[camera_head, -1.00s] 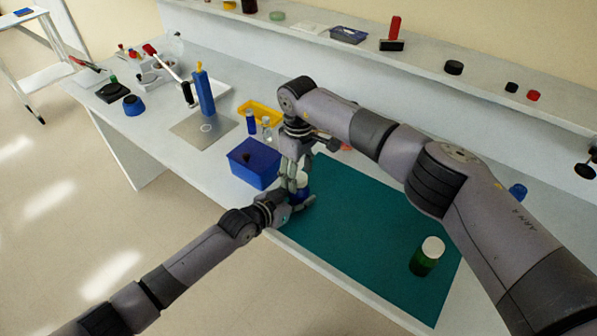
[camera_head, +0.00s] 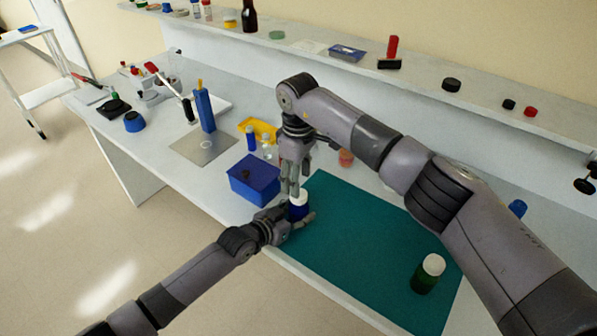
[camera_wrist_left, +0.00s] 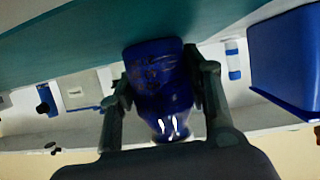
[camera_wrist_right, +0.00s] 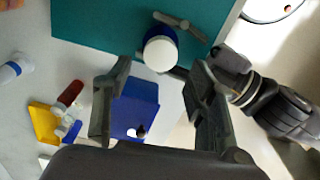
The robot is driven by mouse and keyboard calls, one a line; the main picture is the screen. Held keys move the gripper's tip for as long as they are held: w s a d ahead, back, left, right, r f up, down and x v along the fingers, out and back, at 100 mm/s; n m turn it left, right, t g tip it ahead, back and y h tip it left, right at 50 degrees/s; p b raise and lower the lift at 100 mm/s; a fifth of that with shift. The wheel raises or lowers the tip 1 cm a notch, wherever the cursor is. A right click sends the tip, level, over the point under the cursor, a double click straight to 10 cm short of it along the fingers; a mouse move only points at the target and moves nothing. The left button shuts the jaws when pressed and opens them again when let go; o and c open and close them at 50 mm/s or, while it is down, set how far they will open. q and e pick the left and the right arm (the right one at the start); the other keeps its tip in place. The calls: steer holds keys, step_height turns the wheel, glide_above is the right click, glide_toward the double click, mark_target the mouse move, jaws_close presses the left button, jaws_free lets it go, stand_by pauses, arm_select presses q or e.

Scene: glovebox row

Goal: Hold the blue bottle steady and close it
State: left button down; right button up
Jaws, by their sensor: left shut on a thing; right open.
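The blue bottle (camera_head: 299,211) stands upright at the near left edge of the teal mat, with a white cap (camera_head: 299,197) on its top. I cannot tell how tight the cap is. My left gripper (camera_head: 296,219) is shut around the bottle's body; the left wrist view shows the blue bottle (camera_wrist_left: 160,78) between its fingers. My right gripper (camera_head: 291,188) is open and points down just above and beside the cap. In the right wrist view the white cap (camera_wrist_right: 160,54) lies beyond the spread fingers, with blue showing around it.
The teal mat (camera_head: 350,240) is mostly bare, with a green white-capped bottle (camera_head: 428,274) at its right. A blue bin (camera_head: 254,178) stands close left of the grippers, with a yellow tray (camera_head: 262,130) behind it. The back shelf holds several small items.

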steer(key=n, duration=0.6)
steer(key=shift+r, duration=0.25)
steer(key=n, duration=0.4)
steer(key=shift+r, duration=0.15)
steer(key=n, duration=0.6)
steer(key=shift+r+n, duration=0.2)
steer(key=shift+n, duration=0.2)
steer(key=n, duration=0.4)
steer(key=shift+r, duration=0.15)
steer(key=n, duration=0.4)
steer(key=shift+r+n, duration=0.2)
steer(key=shift+n, duration=0.2)
steer(key=n, duration=0.6)
steer(key=shift+r+n, duration=0.2)
steer(key=shift+n, duration=0.1)
steer(key=n, duration=0.6)
steer(key=shift+r, duration=0.2)
steer(key=n, duration=0.5)
steer(key=shift+d+r+n, duration=0.1)
steer(key=shift+r+n, duration=0.05)
steer(key=shift+n, duration=0.15)
